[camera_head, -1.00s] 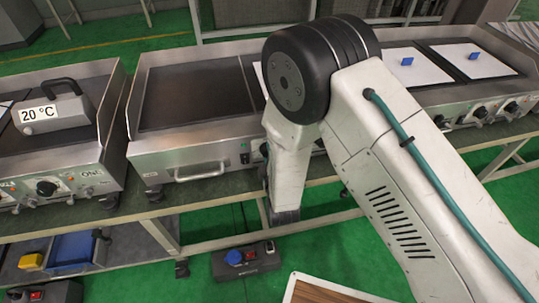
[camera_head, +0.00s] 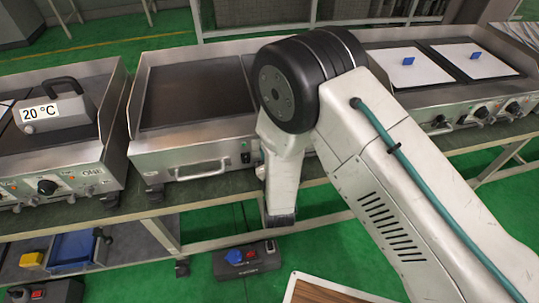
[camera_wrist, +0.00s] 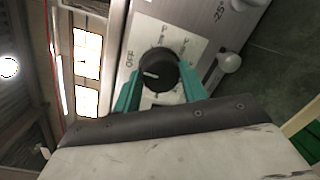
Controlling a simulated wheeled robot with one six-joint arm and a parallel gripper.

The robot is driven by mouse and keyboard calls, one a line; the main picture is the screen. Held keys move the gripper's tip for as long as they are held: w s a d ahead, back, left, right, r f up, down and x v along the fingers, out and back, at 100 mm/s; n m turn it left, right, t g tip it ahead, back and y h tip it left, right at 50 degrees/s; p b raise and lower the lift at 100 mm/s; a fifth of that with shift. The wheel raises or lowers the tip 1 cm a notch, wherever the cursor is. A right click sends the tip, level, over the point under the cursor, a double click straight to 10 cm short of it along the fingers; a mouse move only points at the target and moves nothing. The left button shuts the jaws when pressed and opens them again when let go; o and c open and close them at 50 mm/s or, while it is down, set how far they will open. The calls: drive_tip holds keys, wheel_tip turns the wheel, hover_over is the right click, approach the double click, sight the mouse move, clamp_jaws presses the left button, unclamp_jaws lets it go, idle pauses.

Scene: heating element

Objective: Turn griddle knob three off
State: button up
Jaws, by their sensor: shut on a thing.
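In the wrist view a round black knob (camera_wrist: 158,72) with a white mark sits on a pale dial plate marked OFF. The plate is on a steel griddle front. The white mark lies on the left part of the knob, on the side toward the OFF label. My gripper (camera_wrist: 160,80) has teal fingers on both sides of the knob and is shut on it. In the head view my arm hides the gripper and the knob. The middle griddle (camera_head: 190,100) has a dark plate, partly behind my arm.
A left griddle (camera_head: 85,150) carries a weight-like block (camera_head: 52,112) reading 20 °C. A right griddle (camera_head: 425,97) holds white sheets with blue blocks. Below the bench stands a dark box (camera_head: 262,262) with a blue socket. The green floor in front is partly clear.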

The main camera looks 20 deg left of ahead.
drive_tip(key=shift+n, duration=0.3)
drive_tip(key=o, duration=1)
drive_tip(key=v, duration=0.7)
drive_tip(key=shift+s+d, duration=0.2)
drive_tip(key=shift+s, duration=0.15)
